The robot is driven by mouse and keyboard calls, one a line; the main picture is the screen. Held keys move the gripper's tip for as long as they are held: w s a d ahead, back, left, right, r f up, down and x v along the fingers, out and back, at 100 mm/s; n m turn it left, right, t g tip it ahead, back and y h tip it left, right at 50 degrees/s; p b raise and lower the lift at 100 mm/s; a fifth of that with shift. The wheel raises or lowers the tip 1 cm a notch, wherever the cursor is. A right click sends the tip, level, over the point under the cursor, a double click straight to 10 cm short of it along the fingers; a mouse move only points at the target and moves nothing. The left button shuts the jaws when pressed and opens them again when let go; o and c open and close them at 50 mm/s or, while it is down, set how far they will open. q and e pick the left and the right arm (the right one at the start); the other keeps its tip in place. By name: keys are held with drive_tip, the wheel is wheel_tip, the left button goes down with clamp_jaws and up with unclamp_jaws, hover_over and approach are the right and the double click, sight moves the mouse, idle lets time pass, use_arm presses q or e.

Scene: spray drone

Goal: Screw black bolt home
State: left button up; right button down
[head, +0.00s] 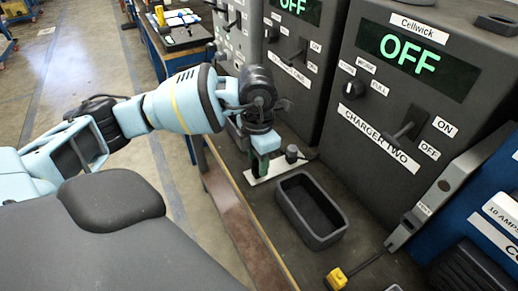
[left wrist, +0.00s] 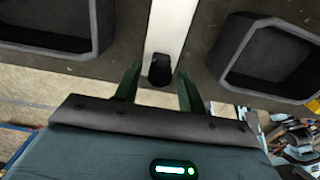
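In the left wrist view a black bolt (left wrist: 160,70) stands on a white strip (left wrist: 172,28), between the two dark green fingers of my left gripper (left wrist: 158,85). The fingers are apart, with a gap showing on each side of the bolt. In the head view my left gripper (head: 264,164) points down over the near end of the white strip (head: 256,181) and hides what is between its fingers. A dark upright peg (head: 292,153) stands farther along the strip; I cannot tell whether it is the same bolt. My right gripper is not in view.
An empty dark tray (head: 328,236) sits right of the strip; another tray (left wrist: 45,28) shows left of it in the wrist view. Charger cabinets (head: 400,110) reading OFF stand behind. A yellow connector (head: 337,278) lies at the front. The bench edge drops to the floor.

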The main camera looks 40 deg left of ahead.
use_arm(q)
drive_tip(key=c, duration=0.7)
clamp_jaws()
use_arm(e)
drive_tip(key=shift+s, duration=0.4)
use_arm(q)
drive_tip(key=shift+f+m, duration=0.1)
drive_tip(key=shift+m, duration=0.9)
drive_tip(key=m+b, duration=0.1)
drive_tip(key=m, duration=0.2)
drive_tip(key=m+b, duration=0.1)
drive_tip(key=m, duration=0.5)
drive_tip(key=shift+b, duration=0.4)
drive_tip(key=m+b, duration=0.1)
drive_tip(key=m, duration=0.2)
drive_tip(key=shift+m, duration=0.3)
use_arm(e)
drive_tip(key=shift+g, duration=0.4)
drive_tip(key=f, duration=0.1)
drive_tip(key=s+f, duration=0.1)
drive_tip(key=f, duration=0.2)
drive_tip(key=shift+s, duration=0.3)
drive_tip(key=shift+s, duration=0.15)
